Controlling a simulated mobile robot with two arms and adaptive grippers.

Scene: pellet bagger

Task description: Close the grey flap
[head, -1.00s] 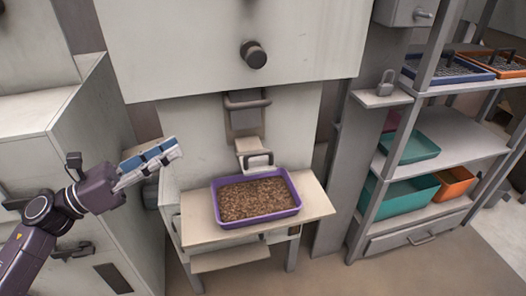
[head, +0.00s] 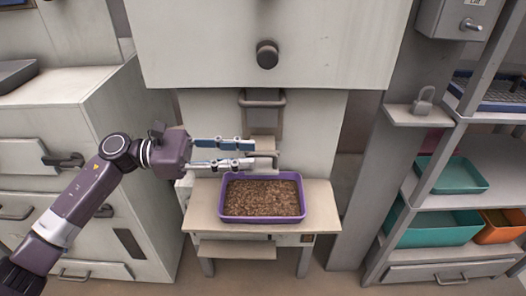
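The grey flap (head: 263,145) is at the lower front of the pale machine, above the purple tray, and seems to stick out from it. Its bar handle (head: 265,155) is at the fingertips of my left gripper (head: 250,152). The gripper comes in from the left with its two fingers apart, one above the other, at about the handle's height. The fingers cover part of the flap, and I cannot tell whether they touch the handle. My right gripper is not in view.
A grey plate with a bar handle (head: 262,98) is above the flap, and a dark round knob (head: 267,54) is higher up. The purple tray (head: 262,218) of brown pellets sits on a small table (head: 322,205) below. A shelf rack (head: 425,180) with bins stands at the right.

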